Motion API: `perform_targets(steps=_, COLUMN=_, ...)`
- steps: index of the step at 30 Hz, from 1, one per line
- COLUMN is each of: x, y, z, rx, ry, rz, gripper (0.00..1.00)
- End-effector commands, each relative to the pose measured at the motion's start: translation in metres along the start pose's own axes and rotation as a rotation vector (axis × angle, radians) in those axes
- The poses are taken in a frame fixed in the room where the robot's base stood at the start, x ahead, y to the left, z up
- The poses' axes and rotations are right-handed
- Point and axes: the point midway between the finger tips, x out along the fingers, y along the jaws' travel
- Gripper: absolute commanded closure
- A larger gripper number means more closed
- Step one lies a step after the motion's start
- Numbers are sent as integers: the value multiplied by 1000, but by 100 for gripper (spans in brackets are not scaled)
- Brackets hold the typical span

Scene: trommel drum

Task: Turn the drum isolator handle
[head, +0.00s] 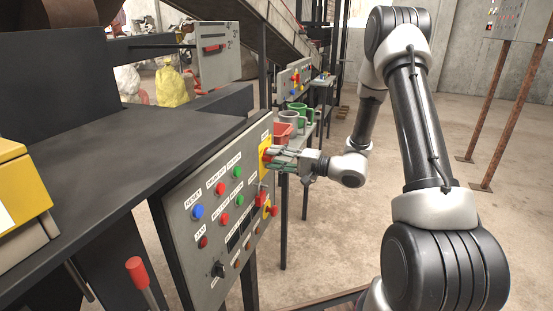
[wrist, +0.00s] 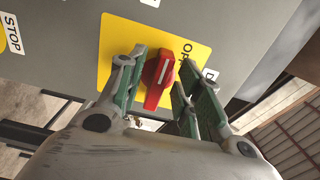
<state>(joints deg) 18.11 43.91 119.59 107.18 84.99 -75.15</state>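The drum isolator handle (wrist: 160,78) is a red rotary knob with a white line, on a yellow plate (wrist: 118,48) fixed to a grey control panel. In the wrist view my gripper (wrist: 157,88) is open, with one green-padded finger on each side of the red handle. A gap shows between the handle and the right finger; contact on the left is hard to judge. In the head view my gripper (head: 272,160) reaches the panel's upper right corner, in front of the yellow plate (head: 264,150). The handle is mostly hidden there by the fingers.
A dark bench (head: 120,130) adjoins the panel. Mugs and a red bin (head: 288,118) stand behind my gripper. Open floor (head: 340,235) lies right of the panel.

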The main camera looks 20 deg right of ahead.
Motion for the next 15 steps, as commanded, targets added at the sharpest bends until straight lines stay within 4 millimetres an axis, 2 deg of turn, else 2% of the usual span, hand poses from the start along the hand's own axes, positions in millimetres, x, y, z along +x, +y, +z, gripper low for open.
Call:
perform_targets(steps=5, x=-18, y=0, z=-1, rx=2, ry=3, rz=1, gripper=63)
perform_targets(steps=15, x=-92, y=0, z=-1, rx=1, ry=4, rz=1, gripper=63)
